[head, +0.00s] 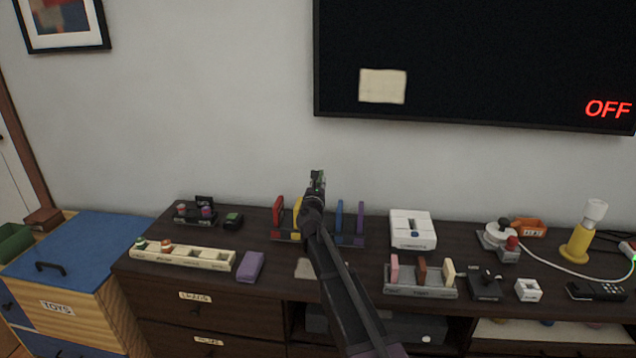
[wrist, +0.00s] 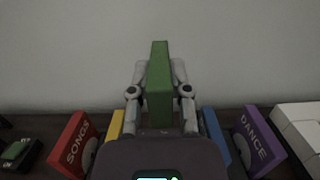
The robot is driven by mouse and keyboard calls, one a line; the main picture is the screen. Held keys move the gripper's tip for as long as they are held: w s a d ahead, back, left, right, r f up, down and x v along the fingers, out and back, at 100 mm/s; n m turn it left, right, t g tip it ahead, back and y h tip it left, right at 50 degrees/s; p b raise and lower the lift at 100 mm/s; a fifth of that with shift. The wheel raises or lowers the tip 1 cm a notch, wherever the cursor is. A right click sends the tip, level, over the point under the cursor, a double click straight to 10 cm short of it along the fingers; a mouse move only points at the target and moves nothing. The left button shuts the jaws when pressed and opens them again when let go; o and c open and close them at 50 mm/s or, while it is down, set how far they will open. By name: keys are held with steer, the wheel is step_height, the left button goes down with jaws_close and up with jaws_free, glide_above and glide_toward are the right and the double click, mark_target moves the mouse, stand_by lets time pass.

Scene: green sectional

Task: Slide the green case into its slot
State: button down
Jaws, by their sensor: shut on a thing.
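The green case (wrist: 159,85) stands upright between the two fingers of my gripper (wrist: 158,72) in the wrist view. In the head view only a sliver of green shows at my gripper (head: 317,180), above the dark rack (head: 354,240). The rack holds a red case (wrist: 76,145) marked SONGS and a yellow case (wrist: 115,126) on the left. A blue case (wrist: 214,136) and a purple case (wrist: 257,141) marked DANCE stand on the right. My gripper and arm hide the rack's middle, between yellow and blue, and the lower end of the green case.
A white box (head: 411,229) stands right of the rack. A cream tray (head: 195,255) and a purple block (head: 250,267) lie at front left. A grey rack (head: 420,292) with several blocks is at front right. The wall rises behind the rack.

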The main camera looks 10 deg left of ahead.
steer(key=shift+f+b, duration=2.55)
steer(key=shift+f, duration=0.15)
steer(key=shift+f+b, duration=2.85)
steer(key=shift+b, duration=0.05)
stand_by(0.7)
steer(key=shift+c, duration=2.4)
jaws_free()
steer(key=shift+r, duration=0.15)
step_height(320, 180, up, 11)
steer(key=p, duration=1.1)
steer(key=shift+r, duration=0.1)
